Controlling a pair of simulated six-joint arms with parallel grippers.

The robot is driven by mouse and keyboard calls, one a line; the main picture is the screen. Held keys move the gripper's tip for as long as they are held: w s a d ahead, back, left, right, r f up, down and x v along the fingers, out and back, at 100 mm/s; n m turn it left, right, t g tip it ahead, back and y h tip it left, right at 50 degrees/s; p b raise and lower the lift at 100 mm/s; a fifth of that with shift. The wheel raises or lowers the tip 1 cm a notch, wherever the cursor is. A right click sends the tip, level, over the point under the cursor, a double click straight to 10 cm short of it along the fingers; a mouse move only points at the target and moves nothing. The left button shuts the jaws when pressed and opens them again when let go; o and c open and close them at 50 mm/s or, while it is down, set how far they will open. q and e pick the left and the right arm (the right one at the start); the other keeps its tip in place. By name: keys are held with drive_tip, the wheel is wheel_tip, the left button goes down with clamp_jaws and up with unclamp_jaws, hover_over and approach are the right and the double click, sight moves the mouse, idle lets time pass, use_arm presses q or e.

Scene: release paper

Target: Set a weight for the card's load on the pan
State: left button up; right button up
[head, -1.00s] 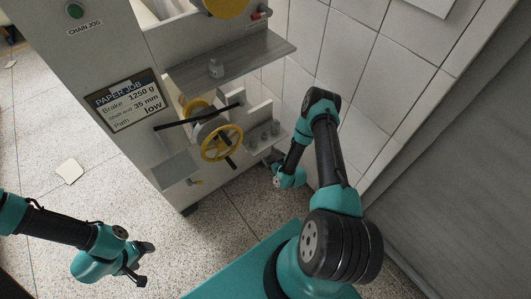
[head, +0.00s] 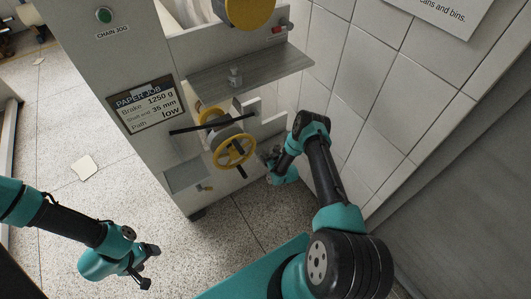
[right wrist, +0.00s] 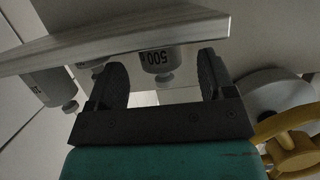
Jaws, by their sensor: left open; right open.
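The card (head: 145,108) on the machine's front reads brake 1250 g, shaft end 35 mm, path low. In the right wrist view a weight marked 500 (right wrist: 158,62) shows upside down on a shelf (right wrist: 110,40). My right gripper (right wrist: 160,78) is open, with this weight between its fingers and gaps on both sides. Two more weights stand left of it, one (right wrist: 48,86) at the far left and one partly behind a finger. My left gripper (head: 147,268) is open and empty, low at left. I cannot tell which part is the pan.
A yellow handwheel (head: 234,151) with a dark bar projects left of my right gripper. An upper grey shelf (head: 265,68) carries a small clear-grey object (head: 235,77). A grey plate (head: 187,175) sits lower left. A tiled wall (head: 350,90) stands close on the right.

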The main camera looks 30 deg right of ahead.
sight(268, 154)
drive_tip(key=shift+x, duration=1.95)
drive_tip(key=c, duration=1.3)
drive_tip(key=o, duration=1)
drive_tip(key=o, duration=0.6)
drive_tip(key=shift+c, duration=0.2)
drive_tip(key=shift+s+d, duration=0.1)
drive_tip(key=shift+s, duration=0.05)
